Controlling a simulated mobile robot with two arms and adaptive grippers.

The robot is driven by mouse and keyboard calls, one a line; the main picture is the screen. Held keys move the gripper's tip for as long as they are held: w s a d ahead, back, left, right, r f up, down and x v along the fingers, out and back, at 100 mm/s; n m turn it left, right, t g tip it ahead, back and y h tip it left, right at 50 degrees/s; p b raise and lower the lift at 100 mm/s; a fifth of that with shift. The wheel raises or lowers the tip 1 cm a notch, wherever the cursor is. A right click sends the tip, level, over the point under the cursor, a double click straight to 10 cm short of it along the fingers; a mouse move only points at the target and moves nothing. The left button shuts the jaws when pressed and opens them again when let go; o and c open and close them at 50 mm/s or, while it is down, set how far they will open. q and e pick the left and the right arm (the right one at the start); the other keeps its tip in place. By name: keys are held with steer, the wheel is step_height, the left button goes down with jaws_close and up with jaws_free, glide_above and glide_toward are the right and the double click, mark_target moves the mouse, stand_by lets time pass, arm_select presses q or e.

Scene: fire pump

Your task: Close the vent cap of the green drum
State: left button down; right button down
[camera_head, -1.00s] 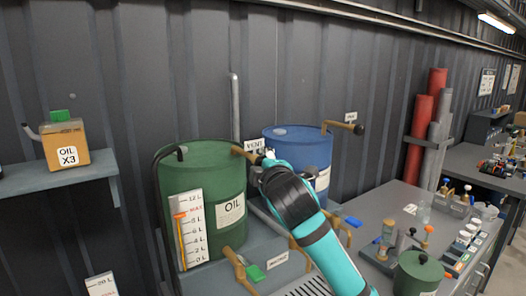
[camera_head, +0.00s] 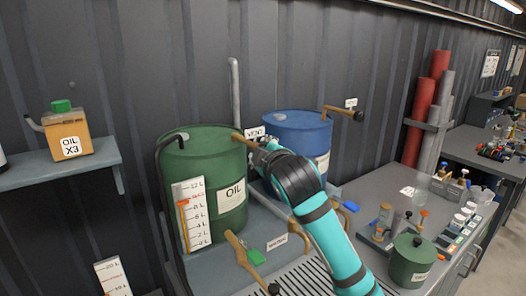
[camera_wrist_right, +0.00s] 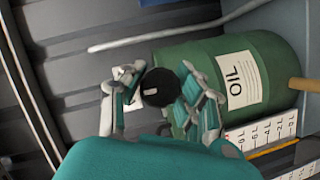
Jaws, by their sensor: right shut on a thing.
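The green drum (camera_head: 205,170) with an OIL label stands at the back, left of the blue drum. A short brass-coloured vent pipe (camera_head: 241,137) sticks out to the right from its top edge, beside a VENT sign (camera_head: 255,132). My right gripper (camera_head: 262,147) is at the end of this pipe, and my own wrist partly hides it. In the right wrist view the round black vent cap (camera_wrist_right: 157,87) lies between the fingers of my right gripper (camera_wrist_right: 160,98), which is shut on it. The green drum (camera_wrist_right: 205,55) is behind. My left gripper is out of view.
The blue drum (camera_head: 298,133) with its own pipe stands to the right. A shelf with an oil can (camera_head: 68,135) is at left. A cluttered workbench (camera_head: 430,210) is at right.

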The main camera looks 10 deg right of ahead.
steer(key=c, duration=1.1)
jaws_free()
steer(key=shift+f, duration=0.2)
steer(key=shift+c, duration=0.2)
steer(key=shift+o, duration=1.4)
steer(key=shift+r, duration=0.1)
steer(key=shift+s, duration=0.1)
steer(key=s+r, duration=0.2)
steer(key=s, duration=0.9)
steer(key=shift+s+d, duration=0.25)
steer(key=shift+s, duration=0.1)
